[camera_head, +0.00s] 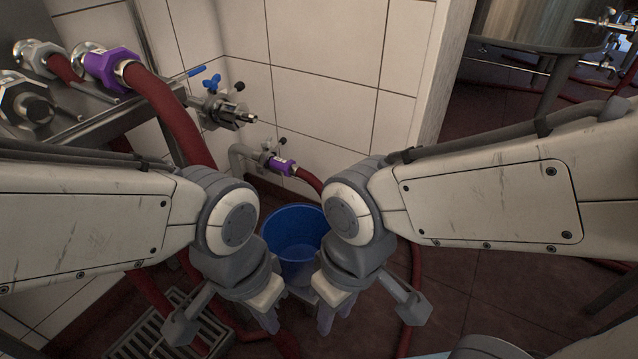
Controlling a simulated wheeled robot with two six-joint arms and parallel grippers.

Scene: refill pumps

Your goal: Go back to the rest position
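My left gripper (268,318) hangs pointing down at the lower middle, in front of the blue bucket's lower left side. My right gripper (336,312) hangs pointing down a little to the right of it, over the bucket's lower right side. The two grippers are apart from each other. Their fingers are small and partly hidden by the wrists, so I cannot tell how far they are open. No held object shows in either one. Both forearms come in from the sides, nearly level.
A blue bucket (293,228) stands on the dark red floor behind the grippers. A purple hose coupling (107,68) rests on a metal shelf at the upper left. A valve with a blue handle (222,108) is on the tiled wall. A floor grate (150,338) lies lower left.

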